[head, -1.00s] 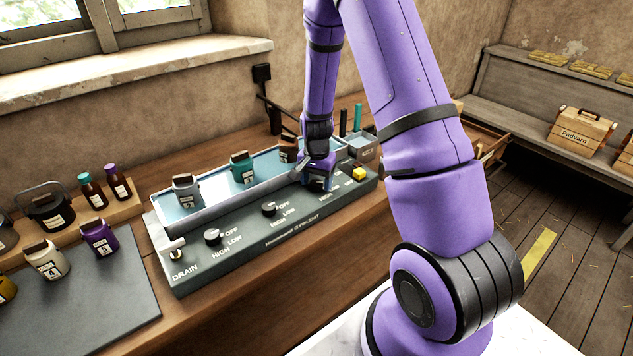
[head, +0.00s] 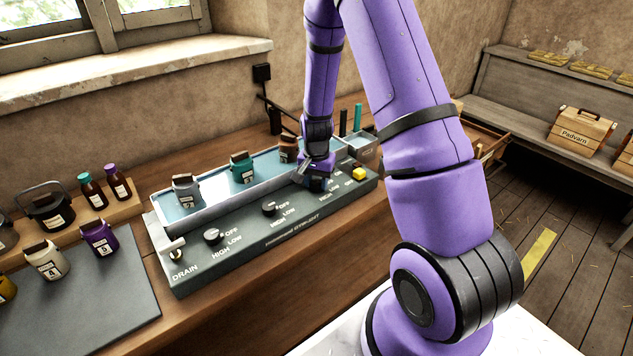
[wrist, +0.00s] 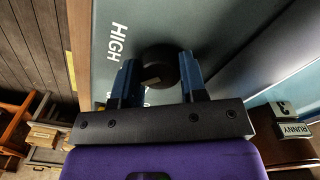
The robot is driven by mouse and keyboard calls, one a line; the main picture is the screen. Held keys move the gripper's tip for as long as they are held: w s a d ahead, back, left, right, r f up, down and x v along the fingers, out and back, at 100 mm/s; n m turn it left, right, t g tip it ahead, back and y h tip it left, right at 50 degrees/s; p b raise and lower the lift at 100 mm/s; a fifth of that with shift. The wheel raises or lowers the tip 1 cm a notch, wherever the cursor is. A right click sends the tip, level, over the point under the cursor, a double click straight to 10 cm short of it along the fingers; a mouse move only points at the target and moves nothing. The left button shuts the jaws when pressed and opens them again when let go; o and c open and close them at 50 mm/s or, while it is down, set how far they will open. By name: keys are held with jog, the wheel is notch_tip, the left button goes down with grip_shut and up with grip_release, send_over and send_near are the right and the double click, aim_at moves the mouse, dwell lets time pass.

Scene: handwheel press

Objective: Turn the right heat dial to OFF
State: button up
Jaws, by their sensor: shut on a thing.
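The right heat dial is a round black knob with a small pale mark, seen in the wrist view (wrist: 160,66). My gripper (wrist: 159,83) has its two blue fingers on either side of the dial and is shut on it. The word HIGH shows on the panel above the left finger; the lettering lower down is mostly hidden by the fingers. In the head view my gripper (head: 317,186) is at the right part of the grey control panel (head: 190,272) and hides the right dial.
A left dial (head: 212,236) and a middle dial (head: 269,208) are on the same panel. A long tray (head: 210,209) with several labelled jars stands behind it. A dark mat (head: 95,300) holds more jars at left.

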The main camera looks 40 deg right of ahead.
aim_at(316, 182)
jog(key=n, duration=0.4)
jog(key=shift+n, duration=2)
jog(key=o, duration=0.9)
jog(key=shift+o, duration=0.2)
notch_tip(316, 182, up, 11)
jog(key=shift+f, duration=0.1)
